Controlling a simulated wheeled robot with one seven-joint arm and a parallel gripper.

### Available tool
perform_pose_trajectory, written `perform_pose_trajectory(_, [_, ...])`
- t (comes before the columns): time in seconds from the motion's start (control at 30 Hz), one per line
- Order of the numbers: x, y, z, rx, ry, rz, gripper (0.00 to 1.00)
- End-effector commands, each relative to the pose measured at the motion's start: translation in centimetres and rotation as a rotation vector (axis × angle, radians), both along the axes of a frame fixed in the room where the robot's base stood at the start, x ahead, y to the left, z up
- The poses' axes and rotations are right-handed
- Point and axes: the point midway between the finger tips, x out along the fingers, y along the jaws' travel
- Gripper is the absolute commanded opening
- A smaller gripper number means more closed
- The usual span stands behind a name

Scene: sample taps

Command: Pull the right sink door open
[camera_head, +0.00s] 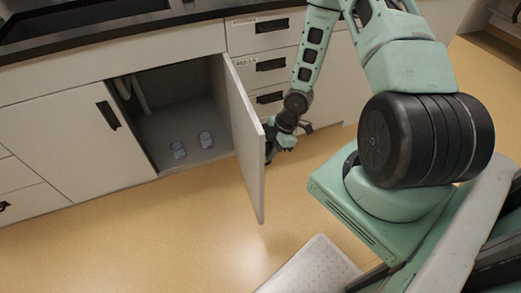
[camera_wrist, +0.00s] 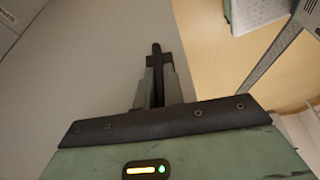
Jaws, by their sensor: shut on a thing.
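The right sink door (camera_head: 245,145) stands swung well open, seen nearly edge-on in the head view. Its pale panel also fills the left of the wrist view (camera_wrist: 95,65). My gripper (camera_head: 272,146) is at the outer side of the door near its free edge. In the wrist view my gripper (camera_wrist: 157,75) is shut on the dark door handle (camera_wrist: 156,50). The door hides part of the gripper in the head view. The open sink cabinet (camera_head: 165,105) shows its inside.
The left sink door (camera_head: 75,145) is shut. Drawers (camera_head: 262,65) lie behind my arm. Open floor (camera_head: 150,230) lies in front of the cabinets.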

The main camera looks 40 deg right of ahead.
Motion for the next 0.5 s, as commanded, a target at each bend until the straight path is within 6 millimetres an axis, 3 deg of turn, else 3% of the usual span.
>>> perform_pose_trajectory(0.43, [-0.28, -0.39, -0.09, -0.001, 0.007, -0.004, 0.0])
perform_pose_trajectory(0.5, [-0.27, -0.4, -0.09, -0.001, 0.007, -0.004, 0.27])
